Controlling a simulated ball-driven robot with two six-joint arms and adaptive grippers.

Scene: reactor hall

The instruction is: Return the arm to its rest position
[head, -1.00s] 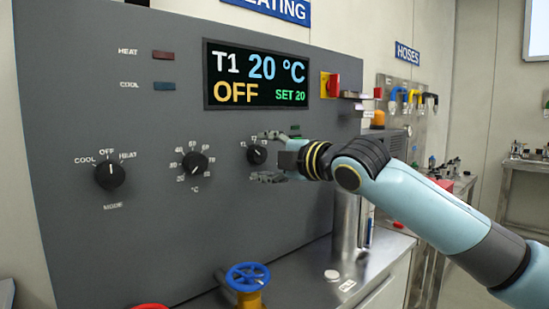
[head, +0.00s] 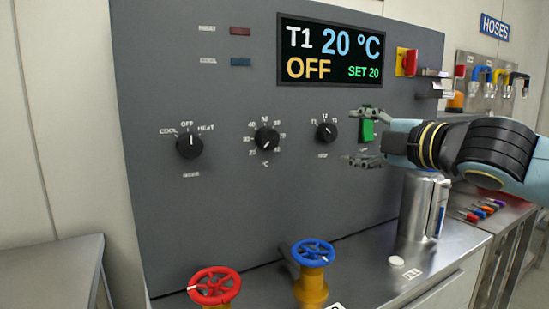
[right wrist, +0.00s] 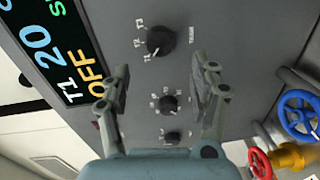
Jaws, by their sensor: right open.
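My right gripper (head: 352,136) is open and empty in front of the grey control panel (head: 230,210), right of the small selector knob (head: 326,131). A green switch (head: 367,131) shows between its fingers; I cannot tell whether they touch the panel. In the right wrist view the spread fingers (right wrist: 161,82) have panel knobs between and beyond them, including the selector knob (right wrist: 161,41). My right arm (head: 500,147) reaches in from the right. My left gripper is not in view.
The display (head: 330,52) reads T1 20 °C, OFF, SET 20. A red valve wheel (head: 215,286) and a blue one (head: 314,252) stand below the panel. A metal cylinder (head: 420,205) stands on the counter under my right arm. A side table (head: 50,265) is at left.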

